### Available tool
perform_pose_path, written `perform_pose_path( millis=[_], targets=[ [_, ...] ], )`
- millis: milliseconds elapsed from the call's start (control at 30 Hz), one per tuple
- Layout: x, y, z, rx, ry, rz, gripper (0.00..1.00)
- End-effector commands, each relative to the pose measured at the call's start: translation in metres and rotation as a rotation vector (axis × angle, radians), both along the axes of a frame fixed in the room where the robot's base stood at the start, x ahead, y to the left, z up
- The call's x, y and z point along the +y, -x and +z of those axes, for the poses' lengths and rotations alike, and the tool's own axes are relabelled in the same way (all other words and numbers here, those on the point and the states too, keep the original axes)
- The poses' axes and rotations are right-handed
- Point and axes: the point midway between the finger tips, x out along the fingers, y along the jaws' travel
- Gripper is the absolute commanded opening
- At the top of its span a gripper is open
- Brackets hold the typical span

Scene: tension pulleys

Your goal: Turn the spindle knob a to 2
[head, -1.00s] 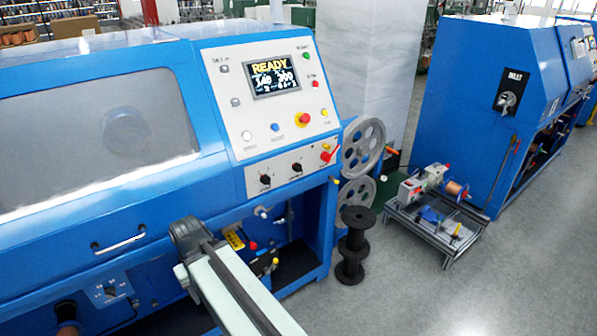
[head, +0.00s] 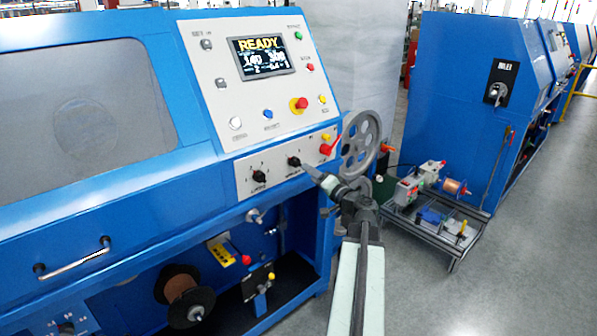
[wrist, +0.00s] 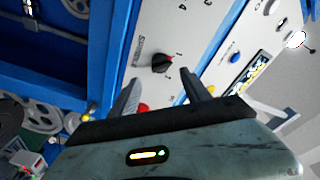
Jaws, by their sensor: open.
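The control panel holds two black rotary knobs. The right knob (head: 293,162) is in front of my gripper (head: 312,172), with the fingertips close to it. In the wrist view this knob (wrist: 162,62) sits just beyond and between the fingertips of my gripper (wrist: 160,78). The jaws are open and not closed on it. A small reddish mark shows on the knob's edge, facing a nearby numeral. The label beside it looks like "SPINDLE", but its ending is unclear. The left knob (head: 260,177) stands apart from my gripper.
A red switch (head: 327,149) is just right of the knob, and a grey pulley wheel (head: 362,140) is beside the panel. Buttons and a READY screen (head: 263,57) are above. A low cart (head: 425,235) stands on the floor at right.

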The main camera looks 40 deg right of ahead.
Motion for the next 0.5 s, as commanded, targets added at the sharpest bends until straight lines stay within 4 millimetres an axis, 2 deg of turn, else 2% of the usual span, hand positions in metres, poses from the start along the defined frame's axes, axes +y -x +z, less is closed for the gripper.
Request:
perform_pose_path(
  millis=[133, 233, 500],
  targets=[
    [-0.003, -0.002, 0.001, 0.001, 0.0, -0.003, 0.56],
    [-0.007, -0.012, 0.001, 0.001, 0.0, -0.003, 0.56],
    [-0.019, -0.059, 0.001, 0.002, 0.0, -0.005, 0.56]
  ],
)
